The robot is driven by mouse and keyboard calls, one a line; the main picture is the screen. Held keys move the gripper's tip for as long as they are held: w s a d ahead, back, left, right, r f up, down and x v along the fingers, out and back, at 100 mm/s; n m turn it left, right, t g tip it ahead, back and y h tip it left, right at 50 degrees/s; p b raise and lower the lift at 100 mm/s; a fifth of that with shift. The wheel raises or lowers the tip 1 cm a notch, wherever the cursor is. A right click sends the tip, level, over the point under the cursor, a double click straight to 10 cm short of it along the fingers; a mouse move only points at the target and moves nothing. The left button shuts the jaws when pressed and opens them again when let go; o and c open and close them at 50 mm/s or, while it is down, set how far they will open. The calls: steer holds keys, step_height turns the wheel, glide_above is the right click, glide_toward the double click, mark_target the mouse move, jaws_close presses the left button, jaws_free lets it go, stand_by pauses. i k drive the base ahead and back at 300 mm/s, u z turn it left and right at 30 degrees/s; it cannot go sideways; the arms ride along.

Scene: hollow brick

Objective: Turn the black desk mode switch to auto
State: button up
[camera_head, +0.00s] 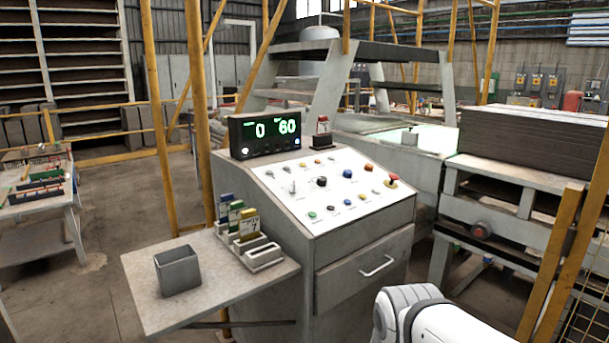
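The control desk (365,235) stands in the middle, with a sloped white panel (345,206) of several coloured buttons and switches. A black knob (321,182) sits near the middle of the panel; smaller dark controls lie nearer its front edge. The labels are too small to read, so I cannot tell which position the black knob points to. My gripper is not in view.
A display (264,134) reading 0 and 60 stands on the desk top. A side shelf (150,290) at left holds a grey bin (177,270) and a card rack (262,258). The drawer handle (377,266) juts out. Yellow posts (160,130) stand behind; a stacked table (530,145) is at right.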

mark_target(322, 181)
steer(key=i, duration=0.9)
